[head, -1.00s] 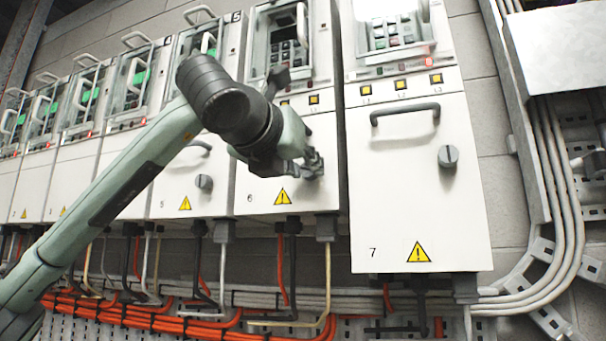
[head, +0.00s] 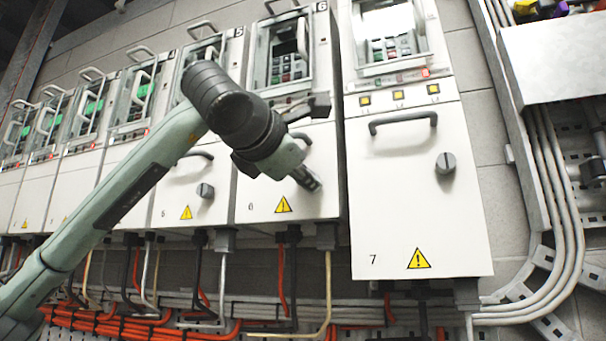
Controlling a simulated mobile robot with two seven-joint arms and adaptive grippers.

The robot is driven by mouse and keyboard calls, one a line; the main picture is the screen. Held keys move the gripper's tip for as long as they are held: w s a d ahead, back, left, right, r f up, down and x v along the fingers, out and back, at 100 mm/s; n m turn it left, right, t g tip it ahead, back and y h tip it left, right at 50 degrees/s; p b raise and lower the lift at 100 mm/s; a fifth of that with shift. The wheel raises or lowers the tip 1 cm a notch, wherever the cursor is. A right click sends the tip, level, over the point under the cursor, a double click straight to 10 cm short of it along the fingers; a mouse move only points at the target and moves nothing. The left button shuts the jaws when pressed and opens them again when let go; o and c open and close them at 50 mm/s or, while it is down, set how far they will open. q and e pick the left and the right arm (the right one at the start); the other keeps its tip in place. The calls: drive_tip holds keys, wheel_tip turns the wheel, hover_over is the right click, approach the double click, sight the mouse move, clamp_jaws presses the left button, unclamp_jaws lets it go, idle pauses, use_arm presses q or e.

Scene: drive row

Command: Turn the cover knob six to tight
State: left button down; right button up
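Cabinet six (head: 275,205) is the white unit left of the large cabinet seven, with a blank cover above a yellow warning triangle. Its cover knob cannot be made out; my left gripper (head: 310,180) is in front of the right part of the cover, where it would hide the knob. My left arm comes in from the left and its wrist crosses the upper part of cover six. The fingers are seen from the side and small, so I cannot tell whether they are open, shut or touching a knob. My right gripper is not in view.
Cabinet seven (head: 415,215) stands right of cabinet six, with its own knob (head: 445,163) and handle (head: 402,120). Cabinet five's knob (head: 205,190) is to the left. Cables (head: 283,270) hang below the cabinets. A grey conduit run (head: 560,180) is at the right.

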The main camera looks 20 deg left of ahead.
use_arm(q)
drive_tip(key=m, duration=0.2)
drive_tip(key=shift+m, duration=0.3)
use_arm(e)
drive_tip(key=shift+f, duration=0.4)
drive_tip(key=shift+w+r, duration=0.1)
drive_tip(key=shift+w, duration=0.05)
use_arm(q)
drive_tip(key=c, duration=1.3)
unclamp_jaws()
drive_tip(key=shift+o, duration=0.2)
drive_tip(key=s, duration=1.2)
drive_tip(key=shift+a, duration=0.2)
